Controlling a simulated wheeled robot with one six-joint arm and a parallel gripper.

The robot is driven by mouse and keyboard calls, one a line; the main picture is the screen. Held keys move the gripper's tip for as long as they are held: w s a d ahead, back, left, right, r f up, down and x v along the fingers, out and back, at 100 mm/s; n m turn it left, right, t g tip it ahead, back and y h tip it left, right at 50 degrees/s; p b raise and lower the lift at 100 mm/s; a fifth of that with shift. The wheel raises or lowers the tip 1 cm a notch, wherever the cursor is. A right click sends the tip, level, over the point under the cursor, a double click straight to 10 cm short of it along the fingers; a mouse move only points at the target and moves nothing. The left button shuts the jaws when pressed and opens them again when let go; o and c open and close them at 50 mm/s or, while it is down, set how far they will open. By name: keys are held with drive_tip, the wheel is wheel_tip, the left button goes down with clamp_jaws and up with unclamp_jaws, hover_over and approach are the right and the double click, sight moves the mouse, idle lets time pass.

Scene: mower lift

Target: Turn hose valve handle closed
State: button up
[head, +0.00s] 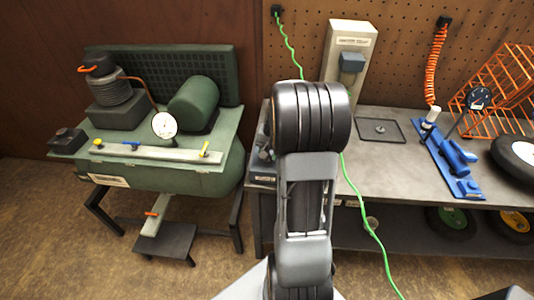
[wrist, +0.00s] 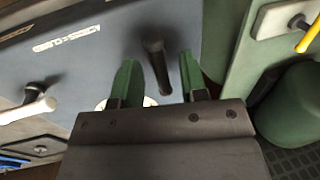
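In the wrist view a black handle (wrist: 157,66) stands on a blue-grey panel (wrist: 112,50). It runs from top to bottom in the picture, tilted slightly. A white label (wrist: 67,39) on the panel is upside down and seems to read "ACROSS = CLOSED". My gripper (wrist: 158,58) is open, its two green fingers on either side of the handle. A gap shows on each side of the handle, so no contact is visible. The handle's lower end comes near a pale round piece partly hidden by my gripper. In the head view my arm hides the gripper and handle.
A yellow handle (wrist: 309,37) sits on a green part at right. In the head view the green compressor (head: 150,180) stands left, beside the workbench (head: 395,170). A green hose (head: 367,222) hangs in front.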

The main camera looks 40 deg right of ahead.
drive_tip(key=shift+a+f, duration=0.1)
drive_tip(key=shift+f, duration=0.25)
clamp_jaws()
